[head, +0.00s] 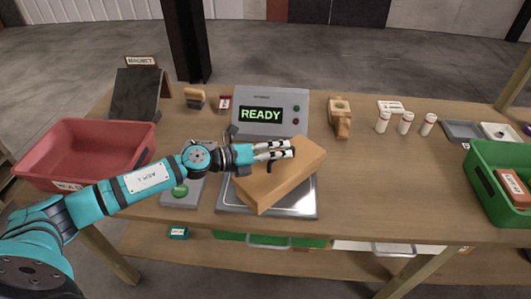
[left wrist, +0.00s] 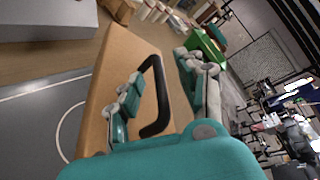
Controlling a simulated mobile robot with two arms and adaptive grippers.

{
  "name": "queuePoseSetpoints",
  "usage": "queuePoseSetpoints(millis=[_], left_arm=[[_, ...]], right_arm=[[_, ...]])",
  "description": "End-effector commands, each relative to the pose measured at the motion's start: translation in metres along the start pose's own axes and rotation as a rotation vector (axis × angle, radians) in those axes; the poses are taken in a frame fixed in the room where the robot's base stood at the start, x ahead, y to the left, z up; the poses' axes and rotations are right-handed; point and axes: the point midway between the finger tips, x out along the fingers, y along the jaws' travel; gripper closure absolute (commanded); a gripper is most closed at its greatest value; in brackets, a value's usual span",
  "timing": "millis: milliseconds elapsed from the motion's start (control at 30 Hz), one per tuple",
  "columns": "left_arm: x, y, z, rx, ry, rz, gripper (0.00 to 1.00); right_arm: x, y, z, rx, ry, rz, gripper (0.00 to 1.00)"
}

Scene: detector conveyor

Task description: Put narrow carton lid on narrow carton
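A brown carton-like block (head: 293,175) sits askew on the metal plate of the grey machine. I cannot tell whether it is the narrow carton, its lid, or both together. In the left wrist view its brown top (left wrist: 105,75) carries a black handle (left wrist: 160,95). My left gripper (head: 291,152) is over the block's far left part. In the left wrist view its fingers (left wrist: 165,98) stand apart, with the handle between them and closer to the left finger. Whether a finger touches the handle is unclear. My right gripper is not in view.
The machine's display (head: 261,115) reads READY. A red bin (head: 85,150) stands at left and a green bin (head: 485,185) at right. Several white bottles (head: 405,123) and a wooden piece (head: 340,115) stand at the back. The table right of the plate is clear.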

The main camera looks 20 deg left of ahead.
Motion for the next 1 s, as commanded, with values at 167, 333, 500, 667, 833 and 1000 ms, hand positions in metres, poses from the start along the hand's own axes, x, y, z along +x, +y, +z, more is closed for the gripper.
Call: queuePoseSetpoints(millis=[167, 333, 500, 667, 833, 1000], left_arm=[[-0.029, 0.002, -0.002, 0.0, 0.004, 0.005, 0.62], [-0.067, 0.002, -0.002, -0.002, 0.004, 0.006, 0.62], [-0.094, 0.002, -0.002, -0.002, 0.004, 0.005, 0.62], [-0.11, 0.001, -0.001, -0.001, 0.001, 0.003, 0.62], [-0.116, 0.0, -0.001, 0.0, 0.002, 0.0, 0.62], [-0.116, 0.0, 0.0, 0.001, 0.001, 0.0, 0.62]], right_arm=[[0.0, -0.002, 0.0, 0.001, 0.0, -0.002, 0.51], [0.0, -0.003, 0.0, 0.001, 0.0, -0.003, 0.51], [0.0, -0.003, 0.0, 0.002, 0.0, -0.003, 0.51], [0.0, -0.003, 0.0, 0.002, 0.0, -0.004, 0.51], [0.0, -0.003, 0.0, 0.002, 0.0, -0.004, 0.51], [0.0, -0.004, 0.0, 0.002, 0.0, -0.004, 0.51]])
